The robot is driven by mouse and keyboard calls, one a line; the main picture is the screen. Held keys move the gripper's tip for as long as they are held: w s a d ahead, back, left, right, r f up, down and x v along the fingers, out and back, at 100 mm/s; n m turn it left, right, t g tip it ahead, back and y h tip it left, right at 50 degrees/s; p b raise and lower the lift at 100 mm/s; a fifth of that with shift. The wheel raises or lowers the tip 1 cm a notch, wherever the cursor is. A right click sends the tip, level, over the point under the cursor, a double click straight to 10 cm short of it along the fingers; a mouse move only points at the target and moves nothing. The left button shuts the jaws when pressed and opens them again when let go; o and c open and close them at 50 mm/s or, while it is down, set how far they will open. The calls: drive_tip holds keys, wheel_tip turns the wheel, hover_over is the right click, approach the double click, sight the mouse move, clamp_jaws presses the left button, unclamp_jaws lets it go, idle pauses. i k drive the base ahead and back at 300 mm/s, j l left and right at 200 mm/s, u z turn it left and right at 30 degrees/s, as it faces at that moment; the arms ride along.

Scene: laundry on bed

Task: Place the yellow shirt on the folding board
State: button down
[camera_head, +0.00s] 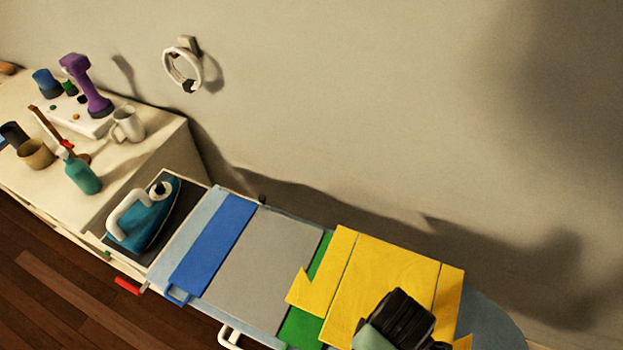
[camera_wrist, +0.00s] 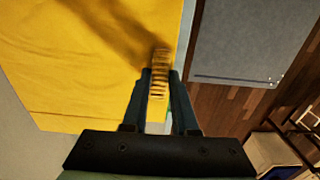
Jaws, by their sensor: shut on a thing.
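The yellow shirt (camera_head: 385,275) lies spread out, flat, at the right part of the ironing board. Its left side overlaps a green panel (camera_head: 303,328). The folding board appears to be the set of blue, grey and green panels, with its grey panel (camera_head: 262,258) bare. My gripper (camera_wrist: 160,75) is over the shirt's near right part, its fingers closed on a small bunched strip of yellow cloth. The shirt (camera_wrist: 85,60) fills the left of the wrist view. In the head view my wrist hides part of the shirt, and the fingertips are not clear.
A teal iron (camera_head: 145,222) rests at the ironing board's left end. A white cabinet (camera_head: 150,160) at the left holds a purple dumbbell (camera_head: 88,85), a mug (camera_head: 127,124) and a spray bottle (camera_head: 82,176). A wall runs close behind the board.

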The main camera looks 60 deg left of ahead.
sight(266, 263)
drive_tip(key=k+j, duration=0.15)
drive_tip(key=j, duration=0.2)
drive_tip(key=k+j, duration=0.15)
drive_tip(key=j, duration=0.15)
drive_tip(key=k+j, duration=0.15)
drive_tip(key=j, duration=0.2)
drive_tip(key=k+j, duration=0.1)
drive_tip(key=j, duration=0.2)
